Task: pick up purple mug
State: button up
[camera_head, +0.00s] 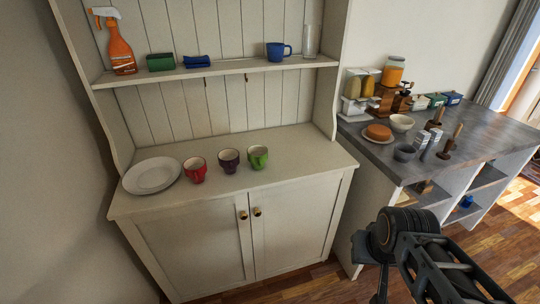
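The purple mug (229,162) stands upright on the cream hutch counter (285,147). It is between a red mug (195,170) on its left and a green mug (258,158) on its right, with small gaps to each. My arm shows at the lower right, in front of the cabinet and well away from the mugs. Its fingertips cannot be made out, so I cannot tell whether my gripper is open or shut. No mug is touched by the arm.
A white plate (152,175) lies left of the red mug. The grey counter (480,140) at right is crowded. The hutch counter is clear right of the green mug.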

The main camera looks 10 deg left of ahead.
aim_at(228, 159)
jog(key=z, duration=0.25)
jog(key=i, duration=1.35)
jog(key=u, duration=4.1)
